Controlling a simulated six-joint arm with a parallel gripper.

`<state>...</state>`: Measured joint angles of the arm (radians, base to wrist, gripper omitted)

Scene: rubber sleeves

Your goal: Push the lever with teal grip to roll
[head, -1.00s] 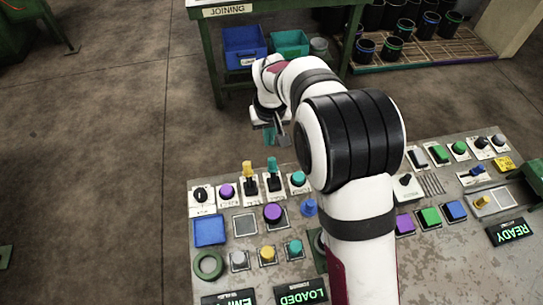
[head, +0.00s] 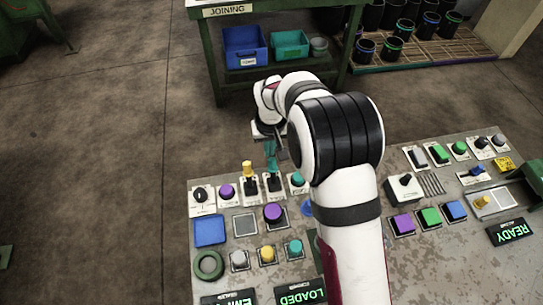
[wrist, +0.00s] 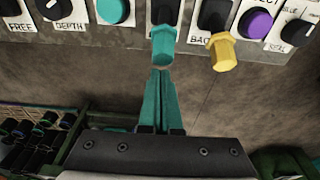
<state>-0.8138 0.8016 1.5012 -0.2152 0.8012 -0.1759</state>
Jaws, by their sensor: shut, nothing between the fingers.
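The lever with the teal grip (head: 272,183) stands on the panel, right of a lever with a yellow grip (head: 248,168). In the wrist view the teal grip (wrist: 163,47) hangs from its black base, with the yellow grip (wrist: 222,52) to its right. My gripper (head: 270,148) is just beyond the teal lever at the panel's far edge. In the wrist view its teal fingers (wrist: 158,72) are together and empty, their tips right by the end of the teal grip. I cannot tell if they touch. The lever's position labels are not readable.
A teal knob (wrist: 112,10) sits beside the teal lever, and a purple knob (wrist: 255,22) lies beyond the yellow one. The panel (head: 222,270) carries several more buttons and knobs. Open floor lies beyond its far edge, before a green bench (head: 212,60).

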